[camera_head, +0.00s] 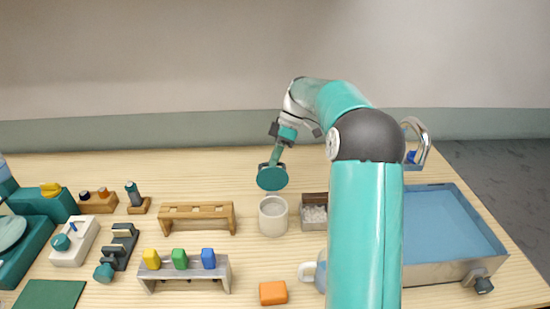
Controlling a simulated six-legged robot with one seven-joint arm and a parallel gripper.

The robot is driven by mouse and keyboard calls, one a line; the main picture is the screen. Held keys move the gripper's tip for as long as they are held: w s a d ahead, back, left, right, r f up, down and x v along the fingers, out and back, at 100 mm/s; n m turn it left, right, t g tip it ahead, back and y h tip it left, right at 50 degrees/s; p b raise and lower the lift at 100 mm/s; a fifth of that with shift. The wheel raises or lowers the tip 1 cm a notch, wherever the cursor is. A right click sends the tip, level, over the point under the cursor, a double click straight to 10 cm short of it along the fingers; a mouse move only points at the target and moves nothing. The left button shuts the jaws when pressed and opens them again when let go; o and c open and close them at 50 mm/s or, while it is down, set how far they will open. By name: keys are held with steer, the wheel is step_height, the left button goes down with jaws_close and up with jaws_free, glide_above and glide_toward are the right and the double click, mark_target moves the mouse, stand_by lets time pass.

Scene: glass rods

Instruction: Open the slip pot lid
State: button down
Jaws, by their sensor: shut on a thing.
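The slip pot (273,218) is a pale, cream cylinder standing upright on the wooden table, with its top uncovered. A round teal lid (272,178) hangs tilted in the air just above and behind the pot, apart from its rim. My gripper (279,152) is above the lid and shut on it. The exact grip on the lid is too small to make out.
A wooden rack (197,216) stands left of the pot, and a small box of white pieces (314,214) stands close on its right. An orange block (273,292) lies in front. A blue-bottomed basin (445,228) fills the right side.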

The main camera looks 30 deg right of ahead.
steer(key=shift+w+d+f+g+y, duration=0.3)
steer(key=shift+w+f+g, duration=0.15)
steer(key=shift+f+g, duration=0.15)
steer(key=c, duration=1.5)
jaws_free()
steer(key=shift+w, duration=0.1)
steer(key=shift+r, duration=0.15)
steer(key=shift+v, duration=3.75)
steer(key=shift+c, duration=0.3)
